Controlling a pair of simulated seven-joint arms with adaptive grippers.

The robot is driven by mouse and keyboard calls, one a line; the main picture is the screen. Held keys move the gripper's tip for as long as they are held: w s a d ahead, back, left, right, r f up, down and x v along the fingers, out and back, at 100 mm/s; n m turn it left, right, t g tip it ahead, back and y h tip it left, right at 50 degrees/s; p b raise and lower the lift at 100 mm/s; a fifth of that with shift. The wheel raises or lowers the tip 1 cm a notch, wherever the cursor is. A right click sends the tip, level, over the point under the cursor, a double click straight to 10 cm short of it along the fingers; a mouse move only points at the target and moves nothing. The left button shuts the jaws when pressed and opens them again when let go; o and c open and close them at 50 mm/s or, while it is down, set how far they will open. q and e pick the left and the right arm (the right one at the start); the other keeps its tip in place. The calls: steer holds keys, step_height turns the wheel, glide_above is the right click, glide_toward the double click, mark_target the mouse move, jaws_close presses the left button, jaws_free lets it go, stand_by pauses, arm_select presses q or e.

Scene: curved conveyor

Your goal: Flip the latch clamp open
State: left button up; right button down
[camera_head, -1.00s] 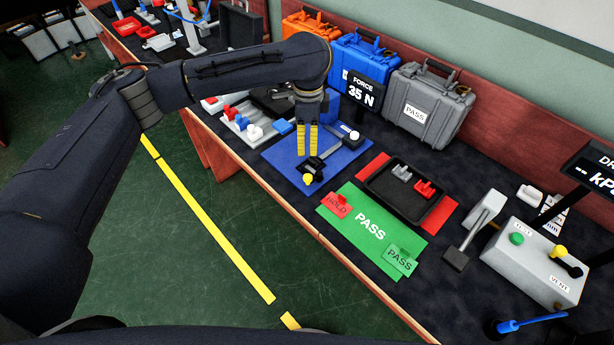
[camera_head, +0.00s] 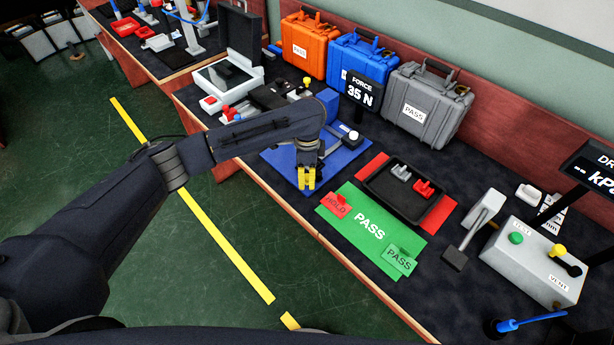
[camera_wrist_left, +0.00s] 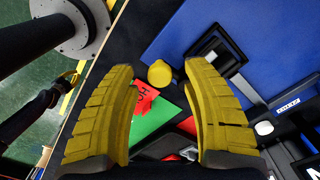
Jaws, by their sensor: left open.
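The latch clamp is a black fitting (camera_wrist_left: 218,52) with a yellow knob (camera_wrist_left: 159,73), on the blue mat (camera_wrist_left: 185,35). In the head view the clamp is mostly hidden by my left gripper (camera_head: 306,182), over the front part of the blue mat (camera_head: 340,157). In the left wrist view the gripper's yellow fingers (camera_wrist_left: 158,70) are apart, with the knob showing between their tips. I cannot tell whether either finger touches the knob.
A green PASS mat (camera_head: 362,218) and a black tray (camera_head: 380,207) holding grey and red parts lie right of the clamp. A white FORCE-side slider (camera_head: 353,135) sits behind it. Orange, blue and grey cases (camera_head: 428,100) line the back.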

arm_select(q)
steer(key=shift+f, duration=0.6)
steer(key=shift+c, duration=0.3)
jaws_close()
